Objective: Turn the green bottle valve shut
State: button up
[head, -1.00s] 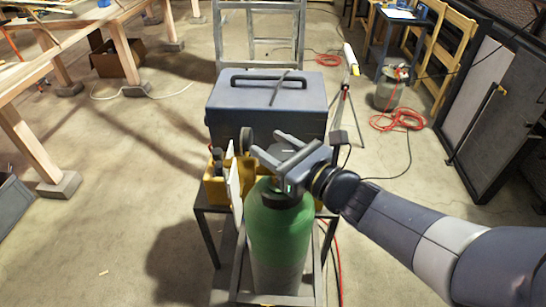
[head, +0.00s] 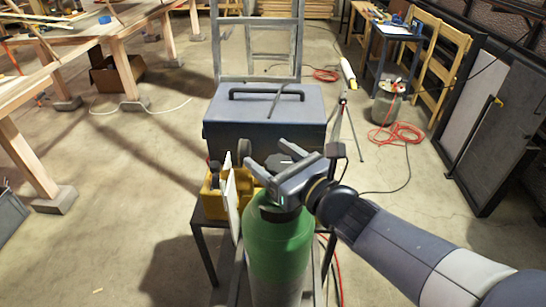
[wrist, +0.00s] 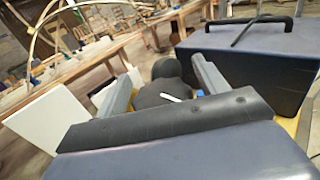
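The green bottle (head: 278,245) stands upright in a dark metal frame, its lower part greyish. My gripper (head: 264,161) is just above its top, reaching in from the right, and hides much of the valve. In the wrist view, the two grey fingers of my gripper (wrist: 161,88) are spread apart. The dark round valve knob (wrist: 160,95), with a white mark, sits between them. Its dark top also shows in the head view (head: 284,161). I see no firm contact between fingers and knob.
A dark blue toolbox (head: 262,115) with a handle stands right behind the bottle. A yellow holder (head: 213,195) and a white panel (head: 231,193) are close on the left. A thin stand (head: 350,115) with a lamp is behind right. The floor on the left is mostly clear.

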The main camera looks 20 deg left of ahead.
jog(key=v, duration=1.1)
jog(key=shift+a, duration=0.15)
dwell(0.3)
jog(key=x, duration=1)
jog(key=shift+w+a, duration=0.25)
jog(key=shift+a, duration=0.1)
jog(key=shift+d, duration=0.15)
